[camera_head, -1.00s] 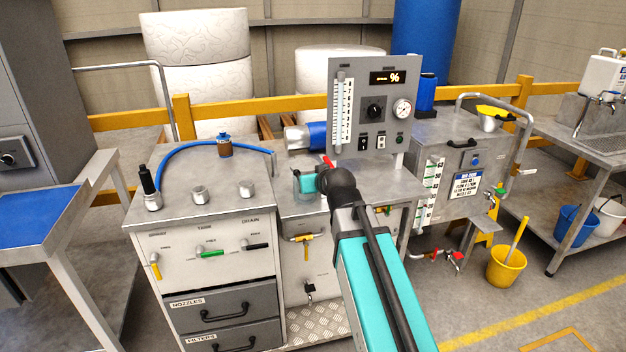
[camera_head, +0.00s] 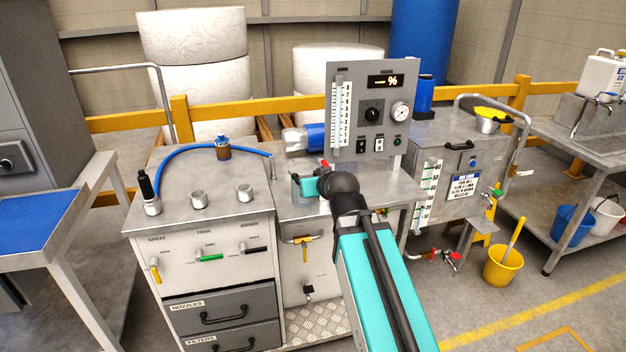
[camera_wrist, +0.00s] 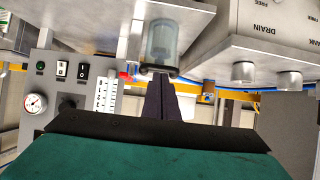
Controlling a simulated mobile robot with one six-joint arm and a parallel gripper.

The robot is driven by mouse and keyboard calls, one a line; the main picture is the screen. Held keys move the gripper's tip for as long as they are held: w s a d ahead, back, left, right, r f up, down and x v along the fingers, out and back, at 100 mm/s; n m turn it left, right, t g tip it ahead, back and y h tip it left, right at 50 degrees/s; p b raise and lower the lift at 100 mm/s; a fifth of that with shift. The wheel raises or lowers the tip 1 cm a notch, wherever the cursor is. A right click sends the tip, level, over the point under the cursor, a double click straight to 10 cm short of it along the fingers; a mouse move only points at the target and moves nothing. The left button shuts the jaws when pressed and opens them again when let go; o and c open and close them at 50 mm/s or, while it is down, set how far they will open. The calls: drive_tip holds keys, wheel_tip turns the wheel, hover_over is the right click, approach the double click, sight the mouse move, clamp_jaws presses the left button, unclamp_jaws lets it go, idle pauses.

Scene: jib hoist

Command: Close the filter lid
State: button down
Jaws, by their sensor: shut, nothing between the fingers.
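The filter is a clear cylindrical bowl (camera_wrist: 162,42) with a dark ring at its mouth, seen upside down in the wrist view. In the head view a grey part of it (camera_head: 296,189) shows on the bench, mostly hidden by my arm. I cannot make out the lid as a separate piece or tell its angle. My gripper (camera_wrist: 160,80) has its dark fingers together and empty. Their tips overlap the dark ring in the wrist view; I cannot tell whether they touch it.
The control panel (camera_head: 368,110) with gauge and knob stands just right of the filter. A blue-ended motor (camera_head: 312,137) lies behind it. To the left are metal cups (camera_head: 199,199) and a blue hose (camera_head: 185,151). A red handle (camera_head: 324,164) is close by my wrist.

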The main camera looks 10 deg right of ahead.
drive_tip(key=shift+s+f+b, duration=0.3)
drive_tip(key=shift+b, duration=0.8)
drive_tip(key=b, duration=0.1)
drive_tip(key=s+b, duration=0.1)
drive_tip(key=b, duration=0.1)
drive_tip(key=shift+f, duration=0.25)
drive_tip(key=shift+s+f+b, duration=0.2)
drive_tip(key=shift+s+b, duration=0.1)
drive_tip(key=shift+b, duration=0.55)
drive_tip(key=s+b, duration=0.1)
drive_tip(key=b, duration=0.2)
drive_tip(key=shift+d+f+b, duration=0.1)
drive_tip(key=shift+f+b, duration=0.25)
drive_tip(key=s+b, duration=0.1)
drive_tip(key=b, duration=0.1)
drive_tip(key=s+f+b, duration=0.1)
drive_tip(key=b, duration=0.2)
drive_tip(key=s+b, duration=0.1)
drive_tip(key=b, duration=0.1)
drive_tip(key=shift+d+f, duration=0.2)
drive_tip(key=shift+f, duration=0.1)
drive_tip(key=shift+s+b, duration=0.15)
drive_tip(key=shift+b, duration=0.15)
drive_tip(key=shift+r, duration=0.1)
